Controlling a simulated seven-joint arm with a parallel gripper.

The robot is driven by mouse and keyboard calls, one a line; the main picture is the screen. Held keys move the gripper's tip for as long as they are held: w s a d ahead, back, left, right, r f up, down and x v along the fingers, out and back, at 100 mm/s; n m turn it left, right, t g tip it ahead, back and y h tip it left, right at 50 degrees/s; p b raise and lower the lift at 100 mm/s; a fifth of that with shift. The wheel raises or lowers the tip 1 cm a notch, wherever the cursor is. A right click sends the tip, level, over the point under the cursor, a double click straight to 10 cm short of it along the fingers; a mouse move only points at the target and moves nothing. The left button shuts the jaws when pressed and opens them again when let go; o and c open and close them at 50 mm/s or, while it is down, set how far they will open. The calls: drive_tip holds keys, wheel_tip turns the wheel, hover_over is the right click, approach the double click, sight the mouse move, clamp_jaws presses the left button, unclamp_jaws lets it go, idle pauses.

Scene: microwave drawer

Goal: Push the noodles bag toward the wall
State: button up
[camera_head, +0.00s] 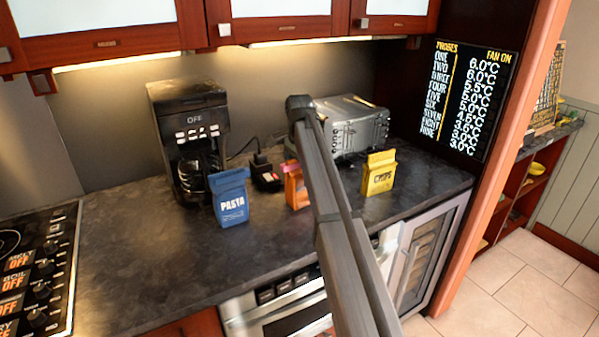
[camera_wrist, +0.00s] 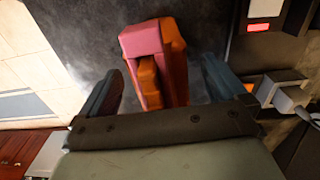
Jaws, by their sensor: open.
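An orange bag with a pink top (camera_head: 295,185) stands on the counter, partly hidden behind my arm. Its label is not readable, but it is the likely noodles bag, since the other two bags read PASTA and CHIPS. In the wrist view the orange and pink bag (camera_wrist: 172,42) lies ahead, between the lines of my two fingers. My gripper (camera_wrist: 162,70) is open and empty, with a finger on each side of the bag. I cannot tell whether a finger touches it. The gripper's fingers are hidden in the head view. The grey back wall (camera_head: 105,130) rises behind the counter.
A blue PASTA bag (camera_head: 230,198) stands left, a yellow CHIPS bag (camera_head: 379,173) right. A coffee maker (camera_head: 187,135), a small dark item (camera_head: 265,173) and a silver toaster oven (camera_head: 352,125) stand behind. A stove (camera_head: 40,265) is far left; the front counter (camera_head: 150,255) is clear.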

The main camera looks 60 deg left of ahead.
drive_tip(key=shift+r, duration=0.1)
wheel_tip(320, 180, up, 14)
drive_tip(key=shift+f, duration=0.2)
idle(0.5)
idle(0.5)
